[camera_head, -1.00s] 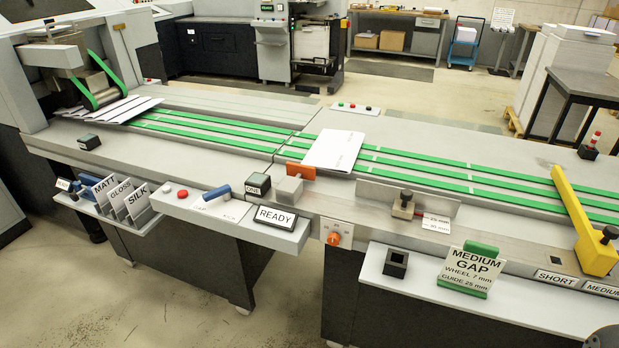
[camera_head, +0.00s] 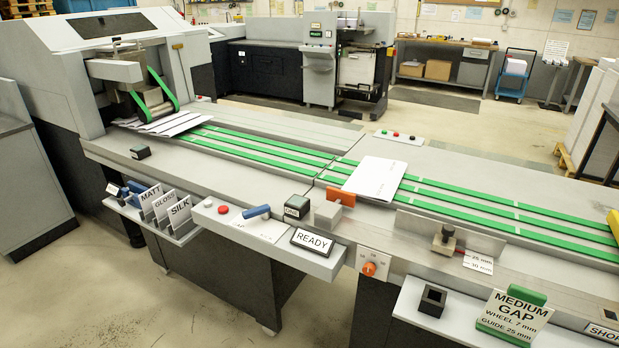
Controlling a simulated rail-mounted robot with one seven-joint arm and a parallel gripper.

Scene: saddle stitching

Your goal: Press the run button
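A control shelf on the machine's front carries a white button (camera_head: 208,203) and a red button (camera_head: 223,210) at its left end. A blue-handled lever (camera_head: 256,212) and a READY sign (camera_head: 313,241) are to their right. A second small panel (camera_head: 398,137) on the far side of the conveyor has red, green and dark buttons. No label that I can read marks a run button. My gripper is not in view.
Green belts (camera_head: 470,208) carry a white booklet (camera_head: 375,178). MATT, GLOSS and SILK cards (camera_head: 180,213) stand left of the control shelf. A MEDIUM GAP sign (camera_head: 513,316) and a black square holder (camera_head: 432,300) are at right. The floor in front is clear.

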